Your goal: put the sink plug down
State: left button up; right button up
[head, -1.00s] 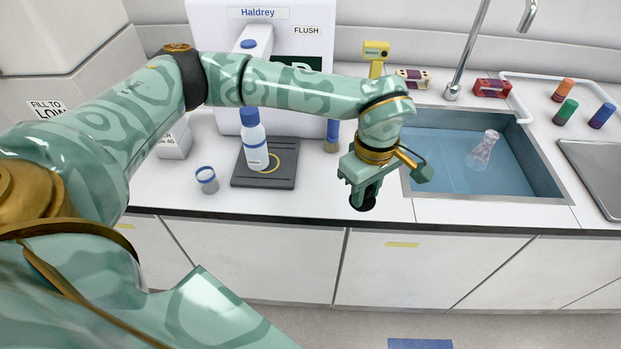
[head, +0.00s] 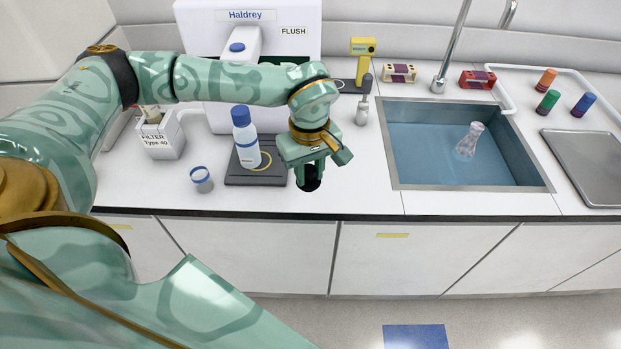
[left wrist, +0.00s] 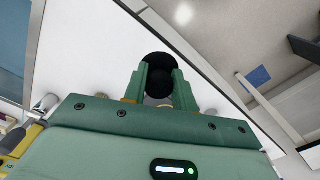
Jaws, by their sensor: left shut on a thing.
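The black round sink plug (head: 309,186) is in the jaws of my left gripper (head: 310,176), low over the front of the white counter. It shows as a black disc in the left wrist view (left wrist: 157,61), between and beyond the two green fingers (left wrist: 158,85). I cannot tell whether the plug touches the counter. The sink (head: 400,184) is to the right of the gripper, with bluish water and a clear flask (head: 468,141) in it. My right gripper is not in view.
Left of the gripper, a white bottle with a blue cap (head: 246,145) stands on a dark pad (head: 262,178). A small blue-rimmed cup (head: 202,180) is farther left. The counter between gripper and sink is clear; its front edge (head: 370,217) is close.

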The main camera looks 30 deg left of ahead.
pick_arm(q)
jog(key=w+a+f, duration=0.1)
jog(key=f, duration=0.1)
jog(key=w+a+f, duration=0.1)
jog(key=w+f, duration=0.1)
jog(key=w+a+f+b, duration=0.1)
jog(key=w+f, duration=0.1)
jog(key=shift+w+f+b, duration=0.1)
jog(key=shift+f+b, duration=0.25)
jog(key=shift+f, duration=1.4)
jog(key=shift+f, duration=0.1)
jog(key=o, duration=1.1)
jog(key=shift+c, duration=0.2)
notch_tip(320, 180, up, 12)
jog(key=p, duration=0.1)
jog(key=shift+p, duration=0.35)
